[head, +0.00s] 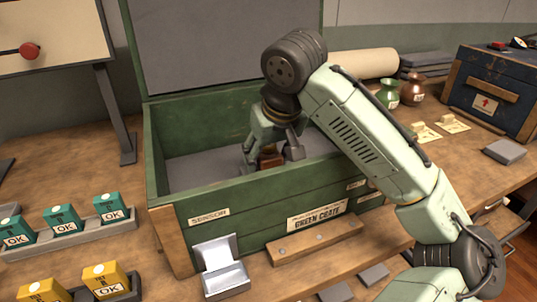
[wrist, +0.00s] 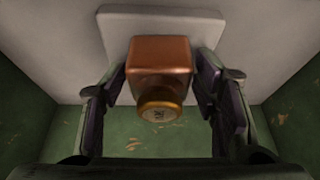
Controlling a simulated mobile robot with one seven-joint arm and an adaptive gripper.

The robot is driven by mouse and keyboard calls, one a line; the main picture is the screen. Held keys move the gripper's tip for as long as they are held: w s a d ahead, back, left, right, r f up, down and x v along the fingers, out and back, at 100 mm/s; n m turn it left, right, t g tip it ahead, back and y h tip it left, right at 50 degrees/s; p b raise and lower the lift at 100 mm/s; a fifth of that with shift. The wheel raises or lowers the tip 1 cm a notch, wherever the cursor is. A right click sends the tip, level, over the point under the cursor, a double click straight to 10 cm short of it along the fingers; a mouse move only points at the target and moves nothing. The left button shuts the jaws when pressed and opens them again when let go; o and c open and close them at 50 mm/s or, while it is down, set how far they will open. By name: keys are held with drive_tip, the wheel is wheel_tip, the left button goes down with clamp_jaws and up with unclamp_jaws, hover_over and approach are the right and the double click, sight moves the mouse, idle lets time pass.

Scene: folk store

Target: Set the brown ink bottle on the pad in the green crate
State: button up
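The brown ink bottle (wrist: 160,55) is inside the green crate (head: 190,214), cap towards the wrist camera. It shows as a small reddish-brown shape in the head view (head: 270,159). The light grey pad (wrist: 112,40) lies behind the bottle in the wrist view; whether the bottle's base touches it is hidden. My gripper (wrist: 160,80) reaches down into the crate, with a finger on either side of the bottle. Narrow gaps show between fingers and bottle, so it looks open around it. In the head view the gripper (head: 273,155) partly covers the bottle.
The crate's raised lid (head: 225,45) stands behind, and its front wall rises before my gripper. Teal boxes (head: 62,220) and yellow boxes (head: 105,279) stand at left. A blue chest (head: 490,95), a green vase (head: 388,95) and a brown vase (head: 412,90) are at right.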

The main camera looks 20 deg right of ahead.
drive_tip(key=shift+o, duration=0.5)
drive_tip(key=shift+s+r, duration=0.1)
drive_tip(key=shift+r, duration=0.45)
drive_tip(key=v, duration=1.1)
drive_tip(key=shift+r, duration=0.1)
drive_tip(key=shift+c, duration=0.6)
